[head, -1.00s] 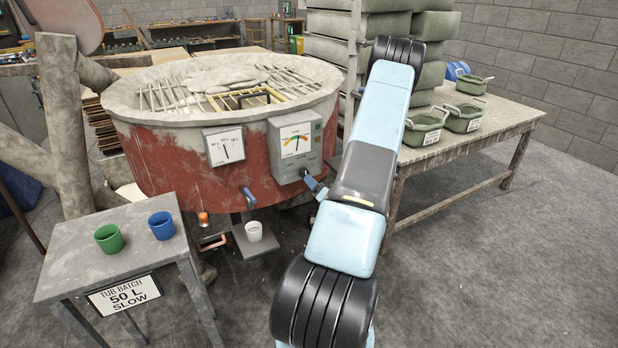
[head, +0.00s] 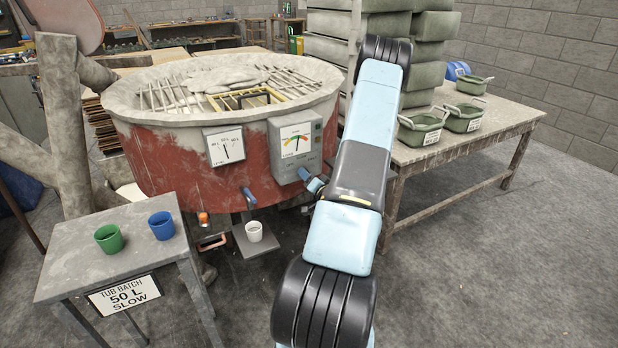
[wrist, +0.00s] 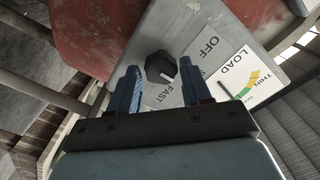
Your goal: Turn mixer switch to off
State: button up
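The mixer is a red drum (head: 180,165) with a grey rim, at the centre left of the head view. A grey control box (head: 312,130) with a load dial is on its side. In the wrist view, the switch is a black faceted knob (wrist: 156,64) on the box's grey face, with a small white mark at its lower right edge. Labels OFF (wrist: 208,46) and FAST stand around it; a third label is partly hidden by a finger. My gripper (wrist: 161,74) is open, its blue fingers either side of the knob, without clear contact. My gripper (head: 314,184) shows at the box's lower edge.
A second meter (head: 224,146) and a blue-handled outlet (head: 249,197) are left of the box. A white cup (head: 254,231) stands below. A small table (head: 130,255) holds green and blue cups. A workbench (head: 470,140) with green pots is at the right.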

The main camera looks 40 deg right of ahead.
jog(key=c, duration=0.6)
jog(key=shift+d, duration=0.3)
jog(key=shift+c, duration=0.5)
jog(key=shift+a, duration=0.25)
jog(key=shift+n, duration=0.3)
jog(key=shift+a+f+n, duration=0.1)
jog(key=shift+a+n, duration=0.05)
jog(key=shift+n, duration=3.95)
